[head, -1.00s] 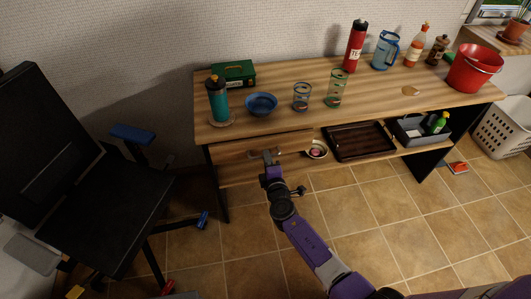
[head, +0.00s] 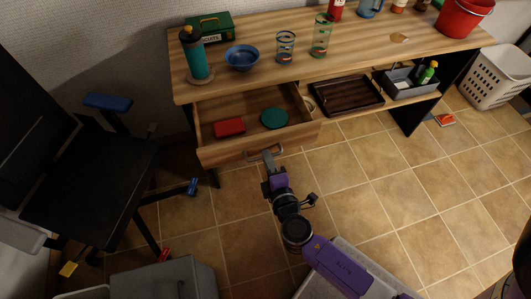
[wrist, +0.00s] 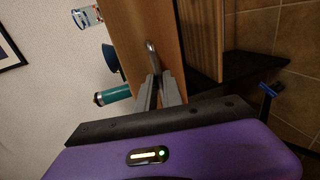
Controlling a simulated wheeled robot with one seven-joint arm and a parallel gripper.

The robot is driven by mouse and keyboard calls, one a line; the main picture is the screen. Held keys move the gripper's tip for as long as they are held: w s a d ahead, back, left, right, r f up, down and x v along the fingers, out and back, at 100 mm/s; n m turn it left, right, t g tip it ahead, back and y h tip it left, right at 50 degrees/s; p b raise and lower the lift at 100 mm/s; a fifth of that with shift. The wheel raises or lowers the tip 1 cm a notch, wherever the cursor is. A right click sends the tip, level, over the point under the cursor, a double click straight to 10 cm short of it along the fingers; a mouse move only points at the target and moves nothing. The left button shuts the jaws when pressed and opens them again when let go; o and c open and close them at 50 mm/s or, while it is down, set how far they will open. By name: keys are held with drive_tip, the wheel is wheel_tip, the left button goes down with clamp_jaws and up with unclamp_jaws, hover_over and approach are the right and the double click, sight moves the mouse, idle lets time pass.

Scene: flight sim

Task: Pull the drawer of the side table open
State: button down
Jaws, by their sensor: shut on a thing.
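The wooden side table (head: 370,55) stands against the wall. Its drawer (head: 215,155) is pulled well out under the left end of the top. Inside the drawer lie a red box-like thing (head: 229,127) and a round green thing (head: 274,118). The metal handle (head: 262,153) is on the drawer's front, and it shows in the wrist view (wrist: 151,47). My gripper (head: 269,158) is at the drawer's front, shut on the handle. In the wrist view my gripper's fingers (wrist: 160,85) reach to the handle.
A black chair (head: 95,185) stands at the left of the drawer. A dark tray (head: 345,97) and a grey bin (head: 405,88) sit on the lower shelf. A teal bottle (head: 194,55) and blue bowl (head: 242,57) stand on top.

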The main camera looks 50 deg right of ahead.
idle(0.3)
drive_tip(key=c, duration=1.5)
unclamp_jaws()
drive_tip(key=b+v, duration=0.1)
drive_tip(key=v, duration=0.7)
drive_tip(key=shift+w, duration=0.1)
